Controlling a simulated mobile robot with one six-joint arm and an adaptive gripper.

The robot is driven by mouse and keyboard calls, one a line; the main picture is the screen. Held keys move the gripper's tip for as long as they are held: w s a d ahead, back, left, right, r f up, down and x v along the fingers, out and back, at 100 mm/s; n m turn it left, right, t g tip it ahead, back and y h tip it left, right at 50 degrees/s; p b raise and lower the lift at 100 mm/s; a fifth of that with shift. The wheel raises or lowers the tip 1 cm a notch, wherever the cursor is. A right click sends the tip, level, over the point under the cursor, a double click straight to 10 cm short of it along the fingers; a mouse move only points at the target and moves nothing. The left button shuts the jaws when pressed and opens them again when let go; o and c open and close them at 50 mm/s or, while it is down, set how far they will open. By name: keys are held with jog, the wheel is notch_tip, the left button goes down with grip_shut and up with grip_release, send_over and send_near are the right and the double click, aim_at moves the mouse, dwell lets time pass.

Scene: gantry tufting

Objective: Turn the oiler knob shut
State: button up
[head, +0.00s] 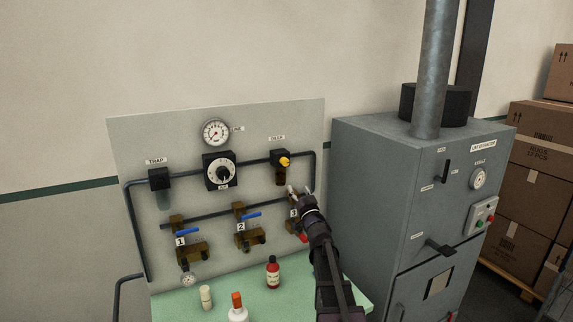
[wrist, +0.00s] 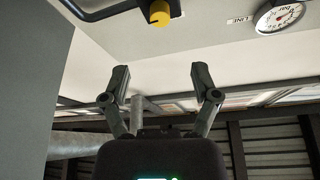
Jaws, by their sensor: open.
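The oiler knob (head: 284,161) is a yellow knob on the black oiler block, under the OILER label at the upper right of the panel. A dark amber bowl (head: 281,178) hangs below the block. The yellow knob also shows in the wrist view (wrist: 159,13) at the top edge, beyond the fingertips. My gripper (head: 300,191) is just below and to the right of the oiler in the head view. In the wrist view my gripper (wrist: 158,84) has its two fingers spread apart with nothing between them. It is apart from the knob.
A pressure gauge (head: 215,132) and a black regulator dial (head: 221,172) are left of the oiler. Bottles, including a red one (head: 273,273), stand on the green bench. A grey cabinet (head: 385,190) stands close on the right.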

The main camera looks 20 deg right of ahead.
aim_at(286, 164)
jog(key=shift+w, duration=0.1)
jog(key=p+x, duration=0.5)
jog(key=x, duration=0.8)
jog(key=shift+w+r, duration=0.1)
jog(key=shift+w, duration=0.25)
grip_shut()
jog(key=shift+d, duration=0.15)
